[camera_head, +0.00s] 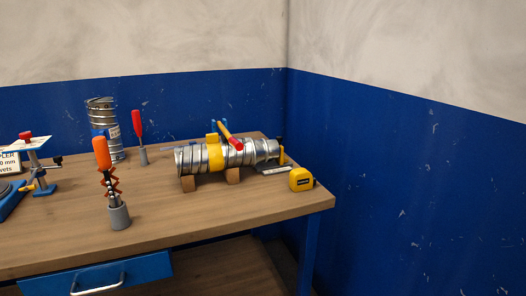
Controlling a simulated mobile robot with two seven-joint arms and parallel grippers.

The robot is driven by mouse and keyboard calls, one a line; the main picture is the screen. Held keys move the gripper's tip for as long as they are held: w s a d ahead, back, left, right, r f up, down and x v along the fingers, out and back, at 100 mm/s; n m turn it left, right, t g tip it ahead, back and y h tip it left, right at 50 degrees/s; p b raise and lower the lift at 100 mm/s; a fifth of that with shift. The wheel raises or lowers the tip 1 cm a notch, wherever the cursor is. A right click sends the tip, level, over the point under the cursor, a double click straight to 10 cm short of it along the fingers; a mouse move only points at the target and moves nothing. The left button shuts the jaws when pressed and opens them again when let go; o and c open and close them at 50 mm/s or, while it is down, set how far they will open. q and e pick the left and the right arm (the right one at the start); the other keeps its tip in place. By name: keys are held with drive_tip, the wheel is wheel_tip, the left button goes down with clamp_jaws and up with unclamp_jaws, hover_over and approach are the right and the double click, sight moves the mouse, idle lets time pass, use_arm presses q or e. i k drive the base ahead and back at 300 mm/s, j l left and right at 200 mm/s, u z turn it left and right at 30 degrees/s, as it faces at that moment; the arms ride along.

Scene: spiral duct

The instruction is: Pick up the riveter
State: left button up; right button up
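What looks like the riveter (102,154) stands upright on the workbench, left of the picture's middle. It has an orange handle and a dark, orange-edged zigzag linkage below. Its lower end is hidden in a grey cylindrical holder (119,217) near the bench's front. Neither of my grippers shows in the head view, and nothing is seen touching the tool.
The wooden bench (190,222) carries a spiral duct (196,160) on wooden blocks, with a yellow band and a red-and-yellow tool. A red-handled tool (138,123), a metal canister (103,115), a tape measure (300,179) and a small stand (38,165) surround the riveter.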

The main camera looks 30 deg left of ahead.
sight(100, 146)
drive_tip(key=u, duration=1.95)
drive_tip(key=j+z, duration=0.15)
drive_tip(key=z, duration=0.95)
drive_tip(key=j+z, duration=0.35)
drive_tip(key=k+j+z, duration=0.15)
drive_tip(key=j+z, duration=0.2)
drive_tip(key=k+j+z, duration=0.45)
drive_tip(key=j, duration=0.2)
drive_tip(key=i, duration=0.05)
